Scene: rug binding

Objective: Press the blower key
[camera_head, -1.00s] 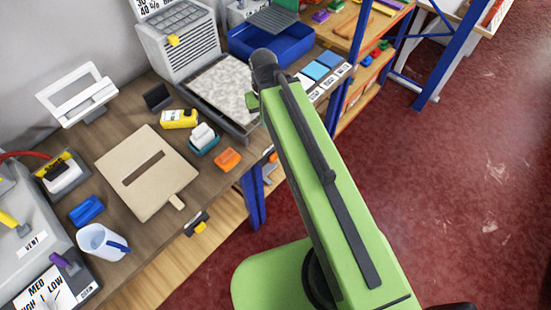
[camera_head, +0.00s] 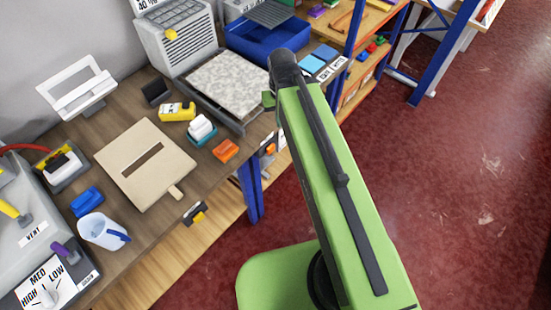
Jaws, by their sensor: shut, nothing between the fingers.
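A grey machine (camera_head: 45,218) stands at the left edge, cut off by the frame. It carries a yellow lever (camera_head: 14,211), a VENT label (camera_head: 33,235), a purple lever (camera_head: 65,253) and a dial (camera_head: 48,292) marked HIGH, MED and LOW. A small label sits to the right of the dial, too small to read. I cannot pick out a key marked as the blower. My green arm crosses the right middle, and its dark upper joint covers part of the bench's far end. My gripper does not show.
The wooden bench holds a beige board (camera_head: 146,163), a white cup (camera_head: 103,232), a blue block (camera_head: 87,201), an orange block (camera_head: 226,150), a yellow tape dispenser (camera_head: 177,111), a grey vented box (camera_head: 178,38) and a blue tray (camera_head: 265,40). Red floor (camera_head: 455,190) lies open at right.

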